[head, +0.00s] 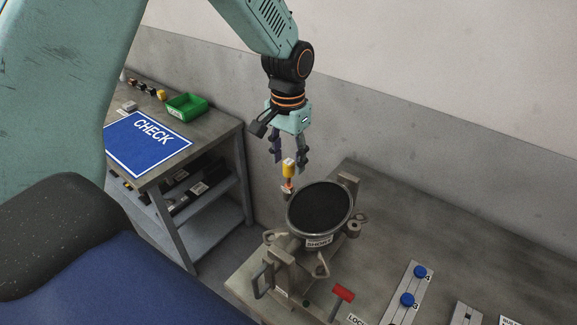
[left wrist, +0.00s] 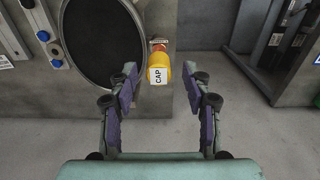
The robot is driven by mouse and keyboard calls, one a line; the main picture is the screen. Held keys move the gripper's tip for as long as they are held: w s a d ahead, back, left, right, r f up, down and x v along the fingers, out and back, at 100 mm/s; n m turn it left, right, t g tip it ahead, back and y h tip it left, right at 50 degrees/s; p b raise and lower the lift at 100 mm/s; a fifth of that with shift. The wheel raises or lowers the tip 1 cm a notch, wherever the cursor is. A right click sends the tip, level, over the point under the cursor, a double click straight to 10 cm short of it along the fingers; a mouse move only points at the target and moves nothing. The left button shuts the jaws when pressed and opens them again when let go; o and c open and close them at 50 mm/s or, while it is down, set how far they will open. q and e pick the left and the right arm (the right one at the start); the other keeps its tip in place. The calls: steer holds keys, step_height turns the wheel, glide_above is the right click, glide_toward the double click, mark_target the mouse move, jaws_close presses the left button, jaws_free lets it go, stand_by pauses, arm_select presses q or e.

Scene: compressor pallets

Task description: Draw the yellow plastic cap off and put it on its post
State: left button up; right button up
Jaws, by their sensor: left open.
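The yellow plastic cap (head: 290,168) sits on a short orange-red fitting (head: 288,187) behind the round dark-faced compressor part (head: 319,208). In the left wrist view the cap (left wrist: 159,64) carries a white label reading CAP. My left gripper (head: 289,162) is open and points down at the cap. In the left wrist view the cap lies between the two fingertips (left wrist: 160,72) in the picture, with a gap on each side. I cannot tell how deep it is between them. I cannot make out the cap's post. My right gripper is not in view.
The grey bench (head: 482,247) holds the compressor part, clamps, a red-topped piece (head: 343,293) and a strip with blue knobs (head: 408,299). A side table (head: 215,139) holds a blue CHECK mat (head: 147,143) and a green bin (head: 186,107). A wall stands behind.

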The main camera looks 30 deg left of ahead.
arm_select(q)
steer(key=shift+s+d, duration=0.1)
steer(key=shift+d, duration=0.05)
steer(key=shift+w, duration=0.2)
steer(key=shift+s, duration=0.2)
steer(key=shift+c, duration=0.4)
steer(key=shift+w, duration=0.2)
steer(key=c, duration=0.6)
steer(key=shift+s, duration=0.2)
jaws_close()
steer(key=shift+w, duration=0.15)
steer(key=shift+r, duration=0.1)
